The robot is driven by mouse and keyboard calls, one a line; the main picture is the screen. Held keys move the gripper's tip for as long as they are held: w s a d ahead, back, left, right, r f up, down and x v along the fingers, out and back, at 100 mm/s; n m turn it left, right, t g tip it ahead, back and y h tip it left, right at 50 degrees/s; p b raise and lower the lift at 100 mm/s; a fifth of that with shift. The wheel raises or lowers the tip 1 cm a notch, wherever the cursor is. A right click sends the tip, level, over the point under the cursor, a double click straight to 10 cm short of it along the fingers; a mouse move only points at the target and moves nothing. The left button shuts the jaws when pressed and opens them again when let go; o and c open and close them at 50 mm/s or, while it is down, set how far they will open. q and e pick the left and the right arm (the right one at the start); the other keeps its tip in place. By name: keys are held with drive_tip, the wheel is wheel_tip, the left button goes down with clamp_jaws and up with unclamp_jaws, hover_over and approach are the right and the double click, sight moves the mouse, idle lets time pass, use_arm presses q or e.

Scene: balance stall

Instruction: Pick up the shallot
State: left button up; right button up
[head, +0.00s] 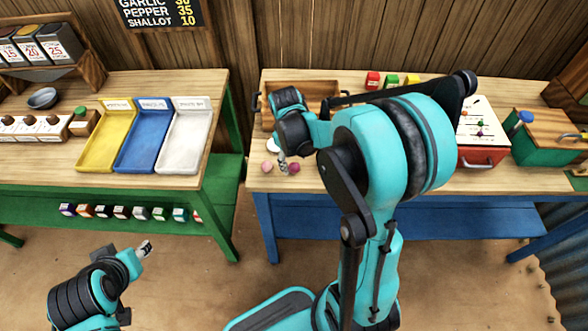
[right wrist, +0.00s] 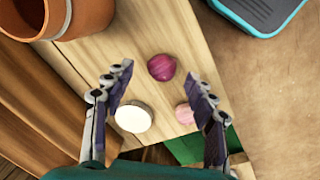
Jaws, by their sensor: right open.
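A small pale pink bulb (head: 267,167), which looks like the shallot, lies near the front left edge of the right table. A dark magenta bulb (head: 294,167) lies to its right, and a white round item (head: 272,145) lies behind. My right gripper (head: 283,162) points down among them. In the right wrist view my right gripper (right wrist: 160,74) is open and empty. The magenta bulb (right wrist: 162,67) shows between its fingertips, the pink bulb (right wrist: 185,113) is partly hidden by the right finger, and the white item (right wrist: 133,118) is by the left finger. My left gripper (head: 145,248) is low over the floor.
A brown round container (right wrist: 75,15) stands near the bulbs in the right wrist view. A wooden tray (head: 328,90) is behind my right arm. Yellow, blue and white trays (head: 186,140) lie on the left table, across a gap. My right arm hides much of the right table.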

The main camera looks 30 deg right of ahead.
sight(293, 164)
wheel_tip(293, 164, down, 3)
drive_tip(key=shift+f+b, duration=0.1)
drive_tip(key=shift+b, duration=0.35)
drive_tip(key=shift+r, duration=0.2)
drive_tip(key=shift+c, duration=0.4)
drive_tip(key=c, duration=0.9)
